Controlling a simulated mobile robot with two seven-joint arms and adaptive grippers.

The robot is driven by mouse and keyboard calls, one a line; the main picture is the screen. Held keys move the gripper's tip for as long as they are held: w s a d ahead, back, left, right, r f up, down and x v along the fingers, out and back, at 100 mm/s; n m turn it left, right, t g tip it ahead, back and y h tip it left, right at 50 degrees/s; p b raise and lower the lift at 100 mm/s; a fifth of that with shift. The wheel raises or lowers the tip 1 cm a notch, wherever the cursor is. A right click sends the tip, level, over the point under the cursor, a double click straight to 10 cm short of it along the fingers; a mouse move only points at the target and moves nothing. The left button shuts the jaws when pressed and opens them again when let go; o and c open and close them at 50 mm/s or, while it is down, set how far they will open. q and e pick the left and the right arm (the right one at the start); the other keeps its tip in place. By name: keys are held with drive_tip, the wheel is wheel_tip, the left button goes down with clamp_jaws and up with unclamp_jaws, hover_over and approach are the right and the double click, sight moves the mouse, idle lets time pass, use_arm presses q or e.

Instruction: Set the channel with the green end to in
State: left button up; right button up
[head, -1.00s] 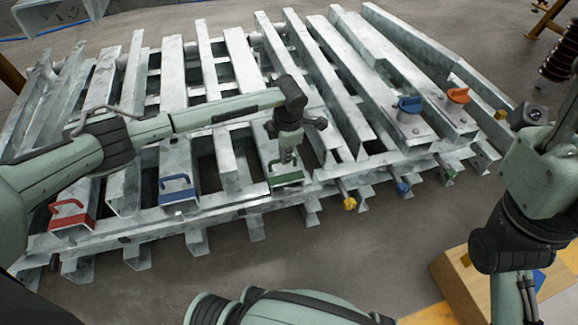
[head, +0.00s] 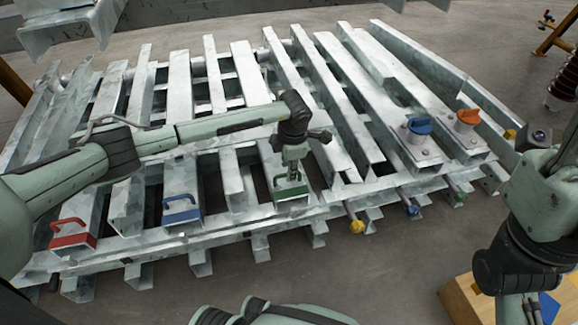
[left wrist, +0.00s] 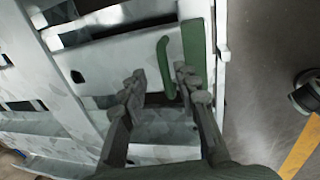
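The channel with the green end (head: 291,193) lies in the frame of galvanized steel channels, its green end at the front edge. A green loop handle (left wrist: 164,66) stands on that end. My left gripper (head: 291,178) reaches down from above at the green end. In the left wrist view its two fingers (left wrist: 160,84) are apart, one on each side of the handle, with a gap visible between them. I cannot tell whether a finger touches it.
To the left are channels with a blue handled end (head: 181,211) and a red handled end (head: 73,235). To the right stand a blue knob (head: 419,126) and an orange knob (head: 467,117). Yellow (head: 356,227), small blue and small green tips stick out in front.

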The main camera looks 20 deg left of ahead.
use_arm(q)
drive_tip(key=v, duration=1.2)
drive_tip(key=shift+w+a, duration=0.1)
